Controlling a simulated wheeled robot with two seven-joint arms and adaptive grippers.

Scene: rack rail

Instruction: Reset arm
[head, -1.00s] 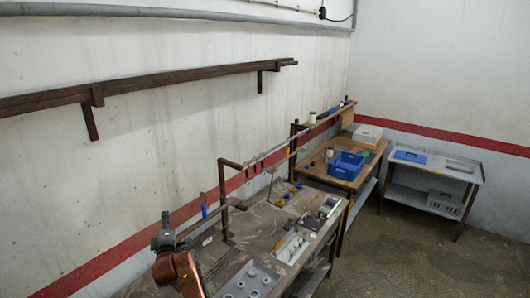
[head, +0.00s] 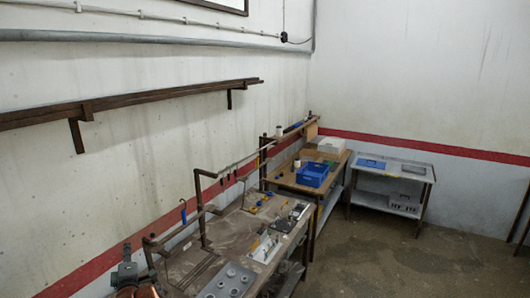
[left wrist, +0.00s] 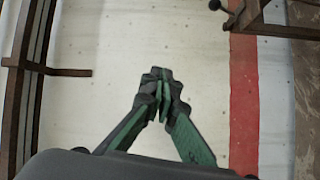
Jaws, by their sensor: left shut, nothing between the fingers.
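My left gripper (left wrist: 162,95) shows in the left wrist view with its green and dark fingers brought together, empty, in front of the white wall (left wrist: 110,60). In the head view part of my left arm and gripper (head: 125,272) shows at the lower left, beside the workbench's left end; its fingertips are hard to make out there. My right gripper is in neither view.
A workbench (head: 175,268) with a metal rail rack (head: 200,205) runs along the wall. Beyond it stand a wooden table with a blue crate (head: 312,174) and a metal table (head: 392,172). A wall shelf (head: 150,100) is above. The floor at right (head: 420,255) is clear.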

